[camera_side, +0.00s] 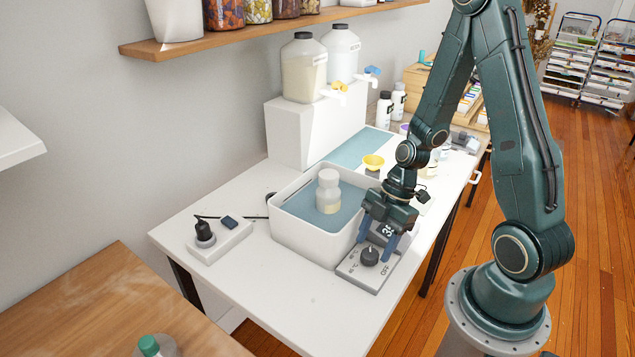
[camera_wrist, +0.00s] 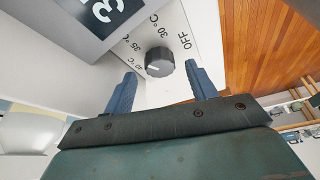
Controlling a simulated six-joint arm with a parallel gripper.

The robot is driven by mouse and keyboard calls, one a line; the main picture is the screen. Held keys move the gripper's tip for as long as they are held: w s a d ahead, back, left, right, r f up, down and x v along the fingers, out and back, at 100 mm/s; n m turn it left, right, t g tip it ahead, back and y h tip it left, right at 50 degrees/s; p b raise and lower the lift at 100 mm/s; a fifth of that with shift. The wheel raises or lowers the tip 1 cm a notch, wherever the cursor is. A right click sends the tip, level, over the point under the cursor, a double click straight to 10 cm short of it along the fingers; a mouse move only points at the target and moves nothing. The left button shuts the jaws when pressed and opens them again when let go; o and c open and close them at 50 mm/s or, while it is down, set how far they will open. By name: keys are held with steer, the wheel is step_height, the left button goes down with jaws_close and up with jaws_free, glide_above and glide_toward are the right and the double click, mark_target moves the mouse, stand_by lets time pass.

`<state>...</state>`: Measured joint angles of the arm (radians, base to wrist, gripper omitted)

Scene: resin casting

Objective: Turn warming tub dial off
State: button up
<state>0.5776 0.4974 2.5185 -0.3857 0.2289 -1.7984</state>
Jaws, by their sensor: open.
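The warming tub (camera_side: 302,238) is a white open box with water in it. A white bottle (camera_side: 328,192) stands in the water. The tub's control panel (camera_side: 352,268) juts from its front right side, with a black dial (camera_side: 369,256). In the wrist view the dial (camera_wrist: 159,62) shows a white mark pointing left, toward the temperature labels; OFF is printed to its right. A display (camera_wrist: 92,18) is partly cut off. My gripper (camera_side: 377,238) is open just above the panel. In the wrist view its blue fingers (camera_wrist: 159,86) are spread, with the dial beyond and between them, apparently untouched.
A small socket block (camera_side: 222,240) with a black plug stands left of the tub. Large jugs with taps (camera_side: 304,70) stand on a white block behind. A yellow funnel (camera_side: 373,162) is behind the gripper. The table's front left is clear.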

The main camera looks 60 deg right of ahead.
steer(key=shift+x, duration=0.95)
steer(key=c, duration=1)
